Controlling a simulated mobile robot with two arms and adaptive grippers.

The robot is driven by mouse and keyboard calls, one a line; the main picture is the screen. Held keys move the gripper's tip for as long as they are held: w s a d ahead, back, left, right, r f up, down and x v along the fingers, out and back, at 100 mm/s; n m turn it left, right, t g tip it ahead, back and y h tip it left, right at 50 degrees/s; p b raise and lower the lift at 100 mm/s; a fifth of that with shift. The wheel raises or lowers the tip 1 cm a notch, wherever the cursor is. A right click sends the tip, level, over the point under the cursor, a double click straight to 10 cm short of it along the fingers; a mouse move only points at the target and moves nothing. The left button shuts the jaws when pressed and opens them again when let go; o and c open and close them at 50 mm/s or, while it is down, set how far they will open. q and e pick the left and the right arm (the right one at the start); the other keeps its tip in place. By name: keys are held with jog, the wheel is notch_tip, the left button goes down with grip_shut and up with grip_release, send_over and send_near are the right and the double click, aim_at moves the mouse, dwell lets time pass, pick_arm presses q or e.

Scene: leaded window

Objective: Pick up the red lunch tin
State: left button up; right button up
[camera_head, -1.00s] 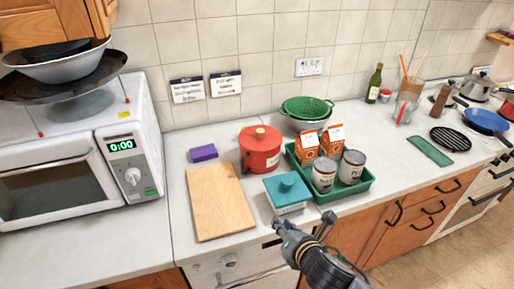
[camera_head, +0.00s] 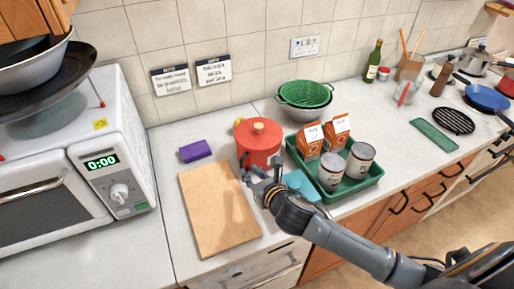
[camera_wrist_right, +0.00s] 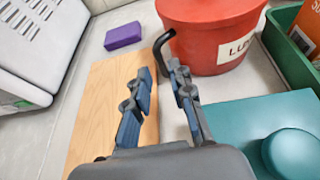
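The red lunch tin (camera_head: 259,143), round with a wooden knob on its lid, stands upright on the counter behind the wooden board's right edge. In the right wrist view the red tin (camera_wrist_right: 208,40) shows part of a white label and a dark bent handle on its left side. My right gripper (camera_head: 256,177) is just in front of the tin, near the board's right edge. My left gripper is not in view.
A wooden board (camera_head: 215,210) lies left of my gripper, with a purple block (camera_head: 195,151) behind it. A teal lidded box (camera_wrist_right: 245,120) is close on the right. A green tray (camera_head: 353,188) holds cans and orange cartons. A microwave (camera_head: 110,165) stands left.

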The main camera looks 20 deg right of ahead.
aim_at(242, 166)
jog(key=shift+x, duration=1.05)
jog(key=shift+p+x, duration=0.5)
jog(key=shift+x, duration=1.65)
jog(key=shift+w+a+f, duration=0.25)
jog(key=shift+w+f, duration=0.15)
jog(key=shift+w, duration=0.05)
jog(key=shift+s, duration=0.1)
grip_shut()
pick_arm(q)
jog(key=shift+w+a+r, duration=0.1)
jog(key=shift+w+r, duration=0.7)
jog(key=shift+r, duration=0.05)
pick_arm(e)
jog(key=shift+r, duration=0.15)
